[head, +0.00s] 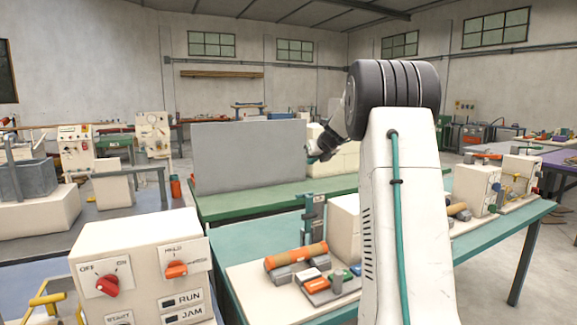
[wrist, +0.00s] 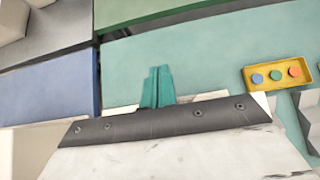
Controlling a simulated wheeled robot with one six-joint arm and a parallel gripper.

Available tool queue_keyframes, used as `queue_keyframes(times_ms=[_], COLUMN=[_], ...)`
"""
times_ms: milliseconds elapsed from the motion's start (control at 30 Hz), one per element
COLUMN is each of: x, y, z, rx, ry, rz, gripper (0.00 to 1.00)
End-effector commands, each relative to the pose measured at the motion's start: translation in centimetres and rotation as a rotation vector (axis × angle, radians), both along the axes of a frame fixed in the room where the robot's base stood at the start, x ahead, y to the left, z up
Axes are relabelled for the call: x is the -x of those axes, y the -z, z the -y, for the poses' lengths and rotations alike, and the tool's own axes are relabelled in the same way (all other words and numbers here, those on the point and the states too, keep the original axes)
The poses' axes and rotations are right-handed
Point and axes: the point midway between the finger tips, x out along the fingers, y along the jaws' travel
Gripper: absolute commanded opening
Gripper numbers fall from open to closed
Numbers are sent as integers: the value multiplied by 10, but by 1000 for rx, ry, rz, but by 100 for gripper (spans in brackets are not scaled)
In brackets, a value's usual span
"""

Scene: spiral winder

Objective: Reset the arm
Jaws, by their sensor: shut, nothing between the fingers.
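My arm rises at the right of the head view, bent at a dark ribbed joint.
A control box (head: 140,265) with red and orange knobs stands front left. A teal bench (head: 240,245) carries an orange-ended roller (head: 296,256) and small parts. A green table (head: 250,203) lies behind. A yellow button box (wrist: 278,74) is at the right in the wrist view.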

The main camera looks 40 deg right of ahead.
Motion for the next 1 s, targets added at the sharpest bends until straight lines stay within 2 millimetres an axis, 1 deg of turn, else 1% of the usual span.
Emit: queue_keyframes(times_ms=[267, 367, 400, 433, 467, 500, 567, 600, 667, 700, 767, 800, 867, 900, 967, 1000], x=[0, 0, 1, 2, 6, 13, 29, 41, 58, 70, 91, 106, 130, 147, 174, 193], y=[0, 1, 2, 6, 14, 31, 51, 59, 66, 68, 70, 71, 71, 71, 71, 72], z=[0, -2, -3, -6, -9, -17, -33, -51, -84, -111, -153, -181, -221, -247, -283, -305], rx=[6, 55, 93, 128, 163, 211, 293, 352, 445, 509, 604, 664, 750, 806, 884, 932], ry=[-5, -58, -103, -151, -207, -298, -459, -584, -786, -930, -1154, -1300, -1511, -1649, -1849, -1976], rz=[-2, -19, -39, -62, -94, -147, -229, -278, -338, -373, -412, -430, -444, -447, -443, -435], gripper=[0, 0, 0, 0, 0, 0, 0, 0, 0, 0, 0, 0, 0, 0, 0, 0])
